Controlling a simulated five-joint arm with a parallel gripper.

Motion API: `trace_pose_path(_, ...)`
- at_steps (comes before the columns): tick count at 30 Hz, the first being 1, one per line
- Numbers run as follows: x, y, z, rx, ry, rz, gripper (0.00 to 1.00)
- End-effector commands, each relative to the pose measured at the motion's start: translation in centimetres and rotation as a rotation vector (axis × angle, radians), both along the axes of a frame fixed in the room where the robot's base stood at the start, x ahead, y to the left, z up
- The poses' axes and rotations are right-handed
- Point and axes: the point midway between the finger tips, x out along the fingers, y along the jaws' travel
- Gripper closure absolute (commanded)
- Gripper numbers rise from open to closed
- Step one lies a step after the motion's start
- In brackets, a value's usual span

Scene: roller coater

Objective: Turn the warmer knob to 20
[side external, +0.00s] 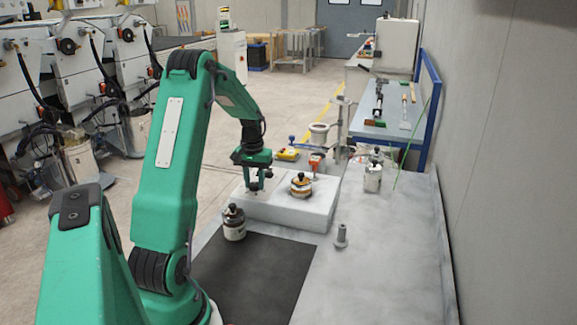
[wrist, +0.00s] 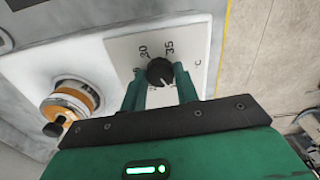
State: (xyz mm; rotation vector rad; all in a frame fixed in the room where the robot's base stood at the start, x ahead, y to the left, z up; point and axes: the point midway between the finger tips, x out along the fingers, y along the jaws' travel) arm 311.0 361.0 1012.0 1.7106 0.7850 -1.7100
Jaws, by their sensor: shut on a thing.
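The warmer knob (wrist: 160,72) is black and round, on a white dial plate (wrist: 121,47) with the marks 30, 35 and °C readable in the wrist view. Other marks are hidden behind the fingers, and the knob's setting is too small to read. My gripper (wrist: 158,80) is shut on the knob, one green finger on each side. In the side view my gripper (side external: 259,181) reaches down to the white warmer (side external: 285,218), and the knob is mostly hidden there.
An orange-banded jar with a dark top (side external: 301,185) stands on the warmer right of my gripper. A dark-capped bottle (side external: 234,222) stands in front, by the black mat (side external: 250,275). A small grey piece (side external: 341,236) and another bottle (side external: 373,178) stand on the table to the right.

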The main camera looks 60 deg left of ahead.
Motion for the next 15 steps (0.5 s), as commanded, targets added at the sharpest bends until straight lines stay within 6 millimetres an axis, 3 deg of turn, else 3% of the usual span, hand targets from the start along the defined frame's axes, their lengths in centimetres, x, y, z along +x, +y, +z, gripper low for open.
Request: trace_pose_path(15, -0.23, 0.22, 0.07, -0.012, 0.006, -0.394, 0.92)
